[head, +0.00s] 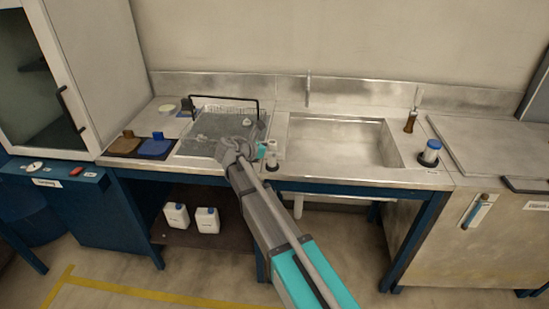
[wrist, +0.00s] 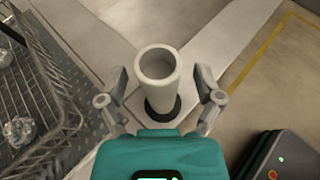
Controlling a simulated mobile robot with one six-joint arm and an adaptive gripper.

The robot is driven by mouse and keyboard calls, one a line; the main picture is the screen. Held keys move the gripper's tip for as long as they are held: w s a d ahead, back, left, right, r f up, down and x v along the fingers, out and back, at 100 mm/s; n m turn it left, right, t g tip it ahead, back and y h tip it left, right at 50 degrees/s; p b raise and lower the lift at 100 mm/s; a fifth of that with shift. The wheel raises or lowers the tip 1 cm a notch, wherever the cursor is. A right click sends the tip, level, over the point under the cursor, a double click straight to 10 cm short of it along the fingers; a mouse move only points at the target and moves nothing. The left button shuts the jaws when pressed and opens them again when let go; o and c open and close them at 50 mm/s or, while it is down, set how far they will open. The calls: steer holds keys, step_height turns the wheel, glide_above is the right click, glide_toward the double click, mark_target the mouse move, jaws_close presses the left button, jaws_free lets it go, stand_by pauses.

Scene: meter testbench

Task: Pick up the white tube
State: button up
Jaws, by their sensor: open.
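The white tube (wrist: 157,92) stands upright in the wrist view, with its open round mouth facing the camera and a dark ring or base at its foot. My gripper (wrist: 160,80) is open, with one finger to each side of the tube. Gaps show between the fingers and the tube, and I cannot tell any contact. In the head view the white tube (head: 271,146) stands on the bench between the wire basket and the sink. My gripper (head: 266,152) is close beside it there, and its fingers are too small to make out.
A wire basket (head: 222,108) with a dark handle stands left of the tube. A steel sink (head: 340,143) lies to the right.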

jaws_close()
steer(key=shift+r, duration=0.1)
stand_by(0.4)
step_height(320, 180, up, 3)
steer(key=p, duration=0.3)
steer(key=shift+f, duration=0.2)
steer(key=s+r+p, duration=1)
steer(key=s, duration=0.4)
steer(key=shift+a, duration=0.2)
steer(key=shift+r, duration=0.1)
